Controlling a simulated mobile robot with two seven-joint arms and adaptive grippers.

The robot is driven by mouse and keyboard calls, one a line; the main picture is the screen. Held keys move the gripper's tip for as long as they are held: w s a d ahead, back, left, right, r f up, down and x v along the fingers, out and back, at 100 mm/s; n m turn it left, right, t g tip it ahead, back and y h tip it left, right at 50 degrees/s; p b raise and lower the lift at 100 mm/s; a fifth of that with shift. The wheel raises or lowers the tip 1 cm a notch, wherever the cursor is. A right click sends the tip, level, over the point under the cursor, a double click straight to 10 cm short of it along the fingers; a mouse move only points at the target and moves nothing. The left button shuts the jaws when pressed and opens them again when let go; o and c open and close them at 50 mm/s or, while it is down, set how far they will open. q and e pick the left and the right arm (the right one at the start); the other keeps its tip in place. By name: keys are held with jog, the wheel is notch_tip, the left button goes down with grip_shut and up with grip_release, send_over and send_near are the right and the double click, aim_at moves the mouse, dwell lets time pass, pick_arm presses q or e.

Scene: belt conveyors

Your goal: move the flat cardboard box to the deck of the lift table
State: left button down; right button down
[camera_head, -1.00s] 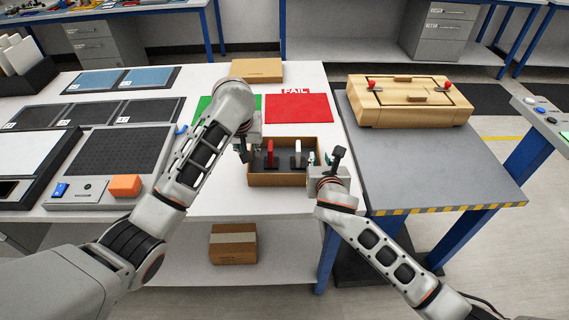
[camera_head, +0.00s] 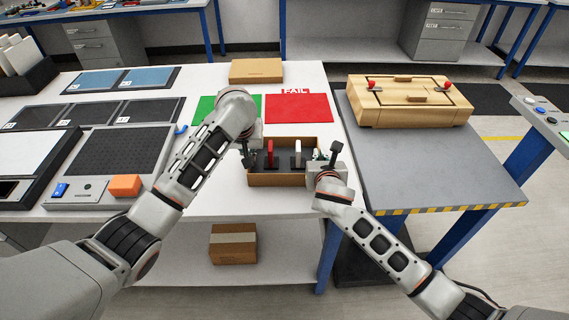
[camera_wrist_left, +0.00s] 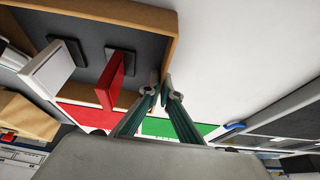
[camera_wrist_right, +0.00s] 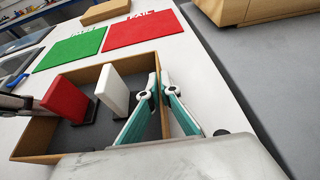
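An open, shallow cardboard box (camera_head: 284,180) stands on the white table, with a red upright piece (camera_head: 270,153) and a white upright piece (camera_head: 297,153) inside. My left gripper (camera_head: 246,154) is at its left wall; in the left wrist view its fingers (camera_wrist_left: 162,88) close around that wall. My right gripper (camera_head: 319,159) is at its right wall; in the right wrist view its fingers (camera_wrist_right: 158,82) pinch that wall. The box rests on the table. The lift table's grey deck (camera_head: 430,168) is to the right. A closed, flat cardboard box (camera_head: 257,71) lies at the table's back.
A wooden case (camera_head: 410,101) with red knobs occupies the back of the deck; the deck's front is clear. A red FAIL mat (camera_head: 298,109) and a green mat (camera_head: 222,106) lie behind the open box. Another carton (camera_head: 233,244) sits on the lower shelf.

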pick_arm(q)
jog(key=shift+r, duration=0.1)
pick_arm(e)
jog(key=shift+r, duration=0.1)
